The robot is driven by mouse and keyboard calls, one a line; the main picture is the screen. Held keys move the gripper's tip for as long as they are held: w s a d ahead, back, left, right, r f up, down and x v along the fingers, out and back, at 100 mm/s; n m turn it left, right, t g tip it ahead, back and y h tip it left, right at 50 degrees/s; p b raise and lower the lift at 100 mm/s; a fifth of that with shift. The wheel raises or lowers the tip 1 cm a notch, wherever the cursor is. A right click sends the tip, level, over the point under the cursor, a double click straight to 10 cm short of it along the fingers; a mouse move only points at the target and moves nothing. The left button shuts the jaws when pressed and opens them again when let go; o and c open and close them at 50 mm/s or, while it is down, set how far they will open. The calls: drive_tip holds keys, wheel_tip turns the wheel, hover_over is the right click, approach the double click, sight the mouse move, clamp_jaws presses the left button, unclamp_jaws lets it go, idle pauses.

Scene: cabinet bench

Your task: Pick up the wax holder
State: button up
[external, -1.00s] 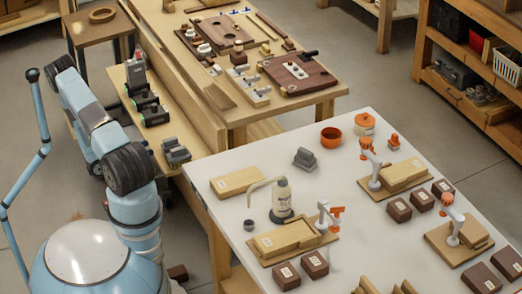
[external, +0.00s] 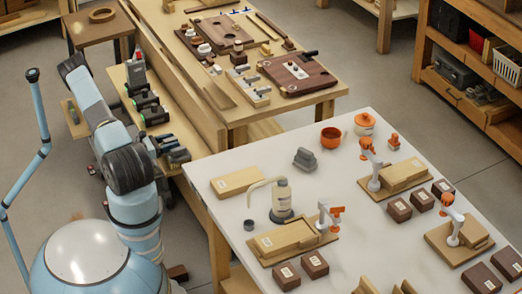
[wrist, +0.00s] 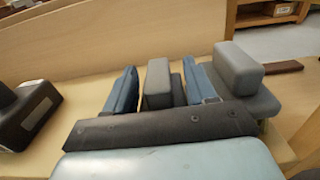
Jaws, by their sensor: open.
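A grey blocky piece, which I take to be the wax holder (external: 178,156), sits near the front end of the low wooden shelf beside the long bench. In the wrist view a grey upright block (wrist: 158,85) stands between the two blue fingers of my gripper (wrist: 163,76). A larger grey part with a rounded block on top (wrist: 243,78) is just right of the right finger; I cannot tell if it belongs to the same piece. My gripper is open, low over the shelf.
Dark blocky items (external: 152,112) line the shelf behind; one dark item (wrist: 28,112) shows at left in the wrist view. A wooden panel (wrist: 120,45) rises behind the fingers. A similar grey piece (external: 306,158) sits on the white table (external: 345,225).

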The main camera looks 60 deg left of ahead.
drive_tip(key=shift+w, duration=0.1)
drive_tip(key=shift+c, duration=0.3)
drive_tip(key=c, duration=0.7)
